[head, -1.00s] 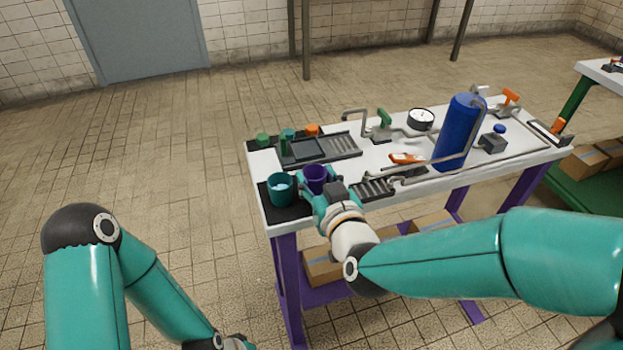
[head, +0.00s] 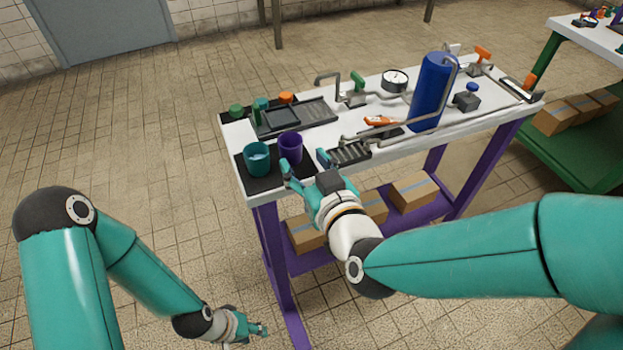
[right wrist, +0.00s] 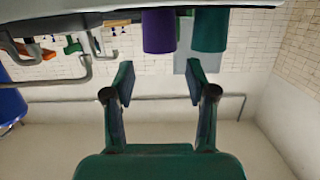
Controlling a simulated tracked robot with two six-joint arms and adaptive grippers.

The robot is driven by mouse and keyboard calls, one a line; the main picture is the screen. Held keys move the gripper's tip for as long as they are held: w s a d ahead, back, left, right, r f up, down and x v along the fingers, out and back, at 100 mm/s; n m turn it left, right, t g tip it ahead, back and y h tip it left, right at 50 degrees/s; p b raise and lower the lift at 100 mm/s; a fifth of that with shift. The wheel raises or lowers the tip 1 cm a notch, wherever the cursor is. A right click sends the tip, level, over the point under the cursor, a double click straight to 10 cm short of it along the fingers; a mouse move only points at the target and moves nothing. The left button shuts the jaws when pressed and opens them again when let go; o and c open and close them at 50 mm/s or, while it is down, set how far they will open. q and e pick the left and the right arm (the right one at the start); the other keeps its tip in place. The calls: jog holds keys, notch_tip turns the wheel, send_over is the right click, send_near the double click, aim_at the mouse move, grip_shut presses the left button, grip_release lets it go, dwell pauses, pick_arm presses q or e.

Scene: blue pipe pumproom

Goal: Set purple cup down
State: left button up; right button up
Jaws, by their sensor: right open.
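The purple cup (head: 290,147) stands upright on the black mat (head: 262,184) at the table's left end, just right of the teal cup (head: 257,160), which has something pale inside. My right gripper (head: 305,165) is open and empty, in front of the purple cup and apart from it. In the right wrist view the picture is upside down; the purple cup (right wrist: 158,32) shows beyond the open fingers (right wrist: 159,75), with the teal cup (right wrist: 210,30) beside it. My left gripper (head: 256,331) hangs low over the floor, left of the table; its fingers are too small to read.
The white table (head: 390,155) holds a dark tray (head: 297,118), small green and orange items, a slotted black block (head: 350,153), a blue cylinder (head: 431,92), pipes and a gauge (head: 395,80). Boxes (head: 412,190) lie on its purple lower shelf. Floor to the left is clear.

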jog(key=f+b+v, duration=0.1)
jog(key=b+v, duration=0.3)
jog(key=w+d+f+m+g+h, duration=0.1)
jog(key=d+f+g, duration=0.2)
jog(key=f, duration=0.9)
jog(key=d+f+m+g+h, duration=0.15)
jog(key=f+g, duration=0.25)
jog(key=f, duration=0.7)
jog(key=s+d+f+m+g+y, duration=0.1)
jog(key=s+d+f+g, duration=0.1)
jog(key=s+f, duration=0.5)
jog(key=s+d+f+m+g, duration=0.2)
jog(key=s+f+g, duration=0.3)
jog(key=f, duration=0.9)
jog(key=s, duration=0.2)
jog(key=shift+s+y, duration=0.3)
jog(key=shift+y, duration=0.05)
jog(key=shift+f, duration=0.1)
notch_tip(320, 180, up, 23)
jog(key=p, duration=2.2)
jog(key=shift+w+f, duration=0.15)
jog(key=shift+f, duration=0.1)
